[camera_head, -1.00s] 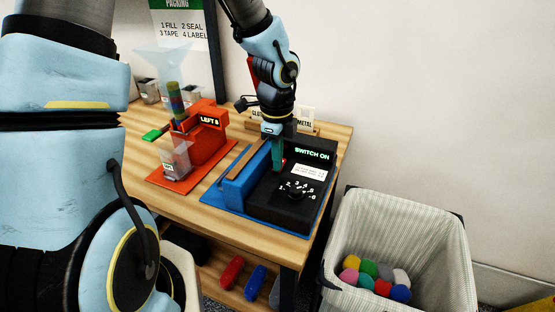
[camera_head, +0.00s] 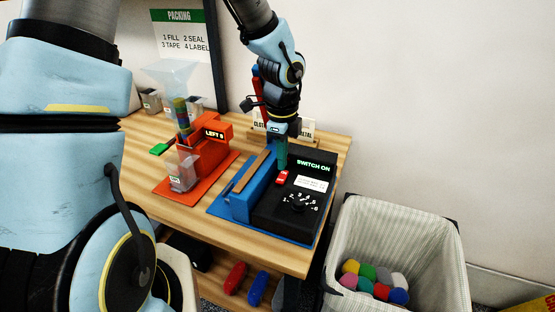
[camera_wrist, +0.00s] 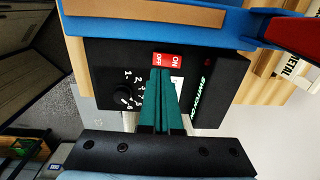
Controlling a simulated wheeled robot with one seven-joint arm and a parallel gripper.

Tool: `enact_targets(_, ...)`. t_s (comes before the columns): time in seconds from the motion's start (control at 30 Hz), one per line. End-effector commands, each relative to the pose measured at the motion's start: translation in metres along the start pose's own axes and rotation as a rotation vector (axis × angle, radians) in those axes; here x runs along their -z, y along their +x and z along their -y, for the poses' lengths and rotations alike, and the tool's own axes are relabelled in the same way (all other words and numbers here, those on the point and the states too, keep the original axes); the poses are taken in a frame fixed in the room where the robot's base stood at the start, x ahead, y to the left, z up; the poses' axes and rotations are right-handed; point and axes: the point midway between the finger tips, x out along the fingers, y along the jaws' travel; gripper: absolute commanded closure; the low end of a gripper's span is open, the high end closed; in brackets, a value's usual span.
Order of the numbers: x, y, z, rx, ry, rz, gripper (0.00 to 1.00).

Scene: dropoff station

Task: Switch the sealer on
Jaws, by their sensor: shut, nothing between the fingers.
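The sealer (camera_head: 262,207) is a black box with a blue bar along its left side, standing on a blue mat. Its display (camera_head: 313,167) reads "SWITCH ON" in green. A red rocker switch (camera_head: 282,178) sits on its top; in the wrist view the switch (camera_wrist: 167,61) shows the words ON and OFF. My gripper (camera_head: 281,164) has teal fingers, shut and empty, pointing down beside the switch. A numbered dial (camera_head: 298,203) lies nearer the front.
Small signs (camera_head: 308,128) stand behind my gripper. A striped bin (camera_head: 427,235) with coloured balls is on the floor to the right. A red tool shows in the wrist view (camera_wrist: 292,35).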

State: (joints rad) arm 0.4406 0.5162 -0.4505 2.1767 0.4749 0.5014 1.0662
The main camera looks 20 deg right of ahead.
Motion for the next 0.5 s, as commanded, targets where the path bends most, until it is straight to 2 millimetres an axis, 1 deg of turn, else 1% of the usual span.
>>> enact_targets(0.03,0.004,-0.017,0.002,0.000,0.002,0.000,1.00)
enact_targets(0.07,0.003,-0.019,0.002,0.005,-0.002,0.001,1.00)
enact_targets(0.3,0.001,-0.069,-0.007,0.005,-0.003,0.002,1.00)
enact_targets(0.4,0.002,-0.085,-0.009,0.004,-0.001,0.002,1.00)
enact_targets(0.5,0.001,-0.096,-0.011,0.003,-0.002,0.002,1.00)
